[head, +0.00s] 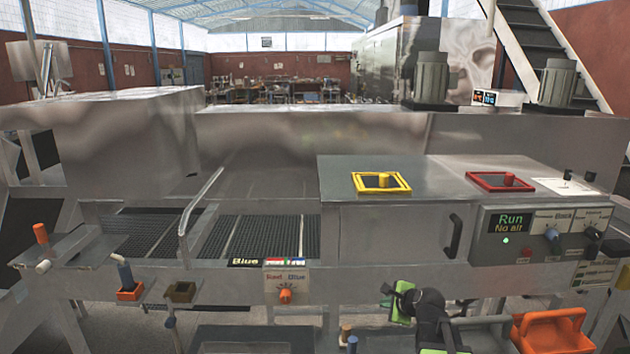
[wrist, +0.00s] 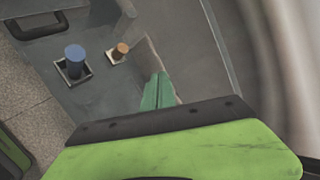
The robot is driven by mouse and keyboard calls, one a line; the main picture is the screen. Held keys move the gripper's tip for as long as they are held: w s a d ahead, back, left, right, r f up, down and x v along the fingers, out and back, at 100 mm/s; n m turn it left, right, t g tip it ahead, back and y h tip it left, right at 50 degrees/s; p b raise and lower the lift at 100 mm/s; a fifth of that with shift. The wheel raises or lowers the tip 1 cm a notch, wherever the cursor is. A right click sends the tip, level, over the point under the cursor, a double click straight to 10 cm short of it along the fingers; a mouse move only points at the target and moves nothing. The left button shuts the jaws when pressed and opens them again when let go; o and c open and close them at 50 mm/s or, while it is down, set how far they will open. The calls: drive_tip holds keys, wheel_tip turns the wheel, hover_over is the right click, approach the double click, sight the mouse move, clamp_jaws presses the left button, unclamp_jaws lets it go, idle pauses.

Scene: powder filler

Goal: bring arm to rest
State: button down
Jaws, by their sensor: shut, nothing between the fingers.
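My gripper (wrist: 158,86) shows in the wrist view as teal fingers pressed together, with nothing between them. They extend beyond a lime-green and black part of my arm that fills the bottom of that view. The fingertips are over or beside a grey surface, near a pale raised edge; I cannot tell whether they touch it. In the head view my green and black arm is low, right of centre, in front of the machine. The fingers cannot be made out there.
In the wrist view a blue peg (wrist: 75,54) and an orange-brown peg (wrist: 121,50) stand in square holders left of the fingers. In the head view the steel machine (head: 390,240) spans the front. An orange bin (head: 550,331) is right of my arm.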

drive_tip(key=s+a+f+n+g, duration=0.45)
drive_tip(key=s+a+n, duration=0.3)
drive_tip(key=a, duration=0.35)
drive_tip(key=s+d+f+n+g+h, duration=0.1)
drive_tip(key=s+d+f+n+g, duration=0.1)
drive_tip(key=s+n, duration=0.4)
drive_tip(key=s+d+f+n+g+h, duration=0.1)
drive_tip(key=s+d+f+n+g, duration=0.1)
drive_tip(key=s+n, duration=0.4)
drive_tip(key=shift+s+g+h, duration=0.25)
drive_tip(key=shift+g+h, duration=0.05)
drive_tip(key=shift+g, duration=0.15)
drive_tip(key=shift+n, duration=0.25)
